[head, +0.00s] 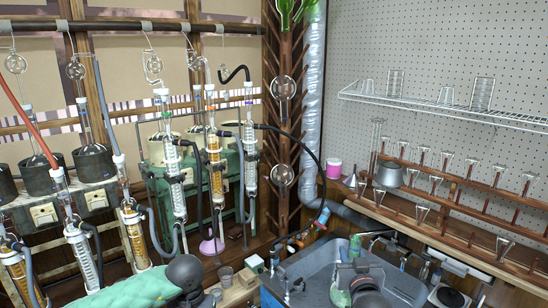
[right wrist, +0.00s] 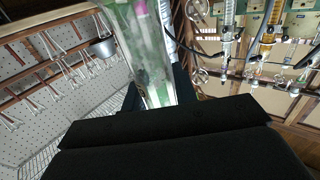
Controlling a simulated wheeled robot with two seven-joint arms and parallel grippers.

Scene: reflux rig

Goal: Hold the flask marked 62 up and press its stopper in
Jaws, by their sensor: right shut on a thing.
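In the right wrist view, a clear glass piece with green and whitish tones (right wrist: 150,60) stands between the dark fingers of my right gripper (right wrist: 156,92), which is shut on it. I cannot read any number on it. A pink patch shows at its upper end; I cannot tell whether it is a stopper or something behind the glass. In the head view my right gripper (head: 350,275) is at the bottom, over the sink, with only a bit of the green glass visible. I see no left gripper that I can make out.
The grey sink (head: 405,287) lies below, with taps at its back. Glass columns (head: 215,160) with hoses stand at the left. A wooden drying rack (head: 470,190), a metal pot (head: 389,174) and a pink-lidded jar (head: 333,169) are at the right. A wire shelf (head: 450,105) hangs above.

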